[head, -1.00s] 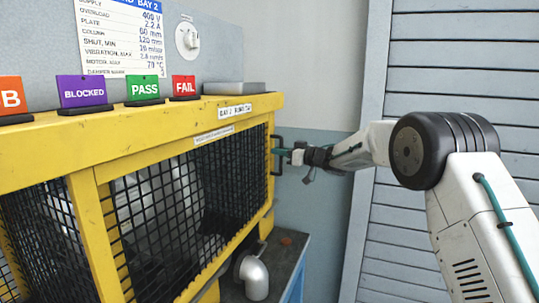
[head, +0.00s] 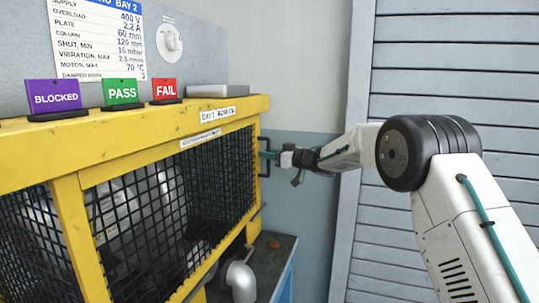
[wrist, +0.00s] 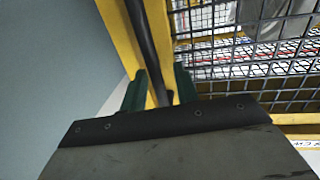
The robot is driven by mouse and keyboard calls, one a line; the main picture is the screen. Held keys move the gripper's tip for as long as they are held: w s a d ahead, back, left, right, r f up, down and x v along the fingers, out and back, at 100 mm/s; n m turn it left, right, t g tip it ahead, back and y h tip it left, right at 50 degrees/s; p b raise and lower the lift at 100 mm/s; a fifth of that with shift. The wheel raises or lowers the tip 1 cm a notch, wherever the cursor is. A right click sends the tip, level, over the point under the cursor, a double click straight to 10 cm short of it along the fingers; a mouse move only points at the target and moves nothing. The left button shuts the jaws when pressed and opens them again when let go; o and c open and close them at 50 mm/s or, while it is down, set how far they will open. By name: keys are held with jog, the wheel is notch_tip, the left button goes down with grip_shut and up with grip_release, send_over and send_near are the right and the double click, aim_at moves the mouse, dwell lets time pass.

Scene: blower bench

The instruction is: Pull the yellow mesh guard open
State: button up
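The yellow-framed black mesh guard (head: 215,175) covers the front of the yellow bench enclosure and looks closed. Its black bar handle (head: 265,168) is at the guard's right end. My gripper (head: 270,156) is at this handle, reaching in from the right. In the wrist view, the handle (wrist: 150,45) runs down between the two green fingers of my gripper (wrist: 160,82). A narrow gap shows beside the bar, so the fingers look open around it. Contact deeper between the fingers is hidden.
On the yellow top beam stand BLOCKED (head: 56,95), PASS (head: 120,92) and FAIL (head: 165,89) signs. A grey pipe elbow (head: 241,280) sits below the guard's right end. A slatted grey shutter (head: 440,70) stands behind my arm. A plain wall lies between.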

jog(key=v, duration=0.7)
jog(key=shift+d, duration=0.25)
